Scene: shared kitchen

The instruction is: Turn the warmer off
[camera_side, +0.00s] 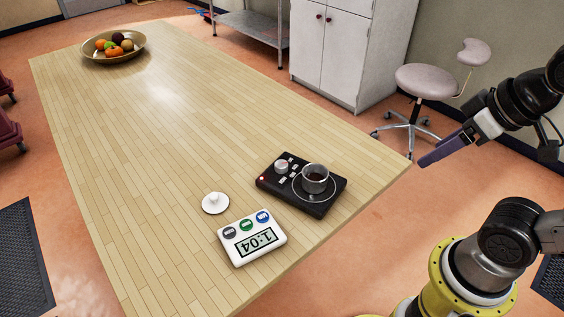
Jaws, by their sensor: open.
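The warmer (273,192) is a flat black unit near the right front edge of the wooden table. It has a pale round knob (281,167), several small light buttons or labels, and a small red spot at its left corner. A small metal pot (315,178) with dark contents stands on its round plate. My gripper (426,163) is at the right, open and empty, its purple fingers pointing left near the table's right corner. It is clear of the warmer. The knob's exact setting is too small to read.
A white timer (252,238) reading 1:04 lies in front of the warmer. A white lid-like disc (215,202) lies left of it. A fruit bowl (113,47) stands at the far end of the table (150,140). The table's middle is clear. A stool (425,82) stands beyond.

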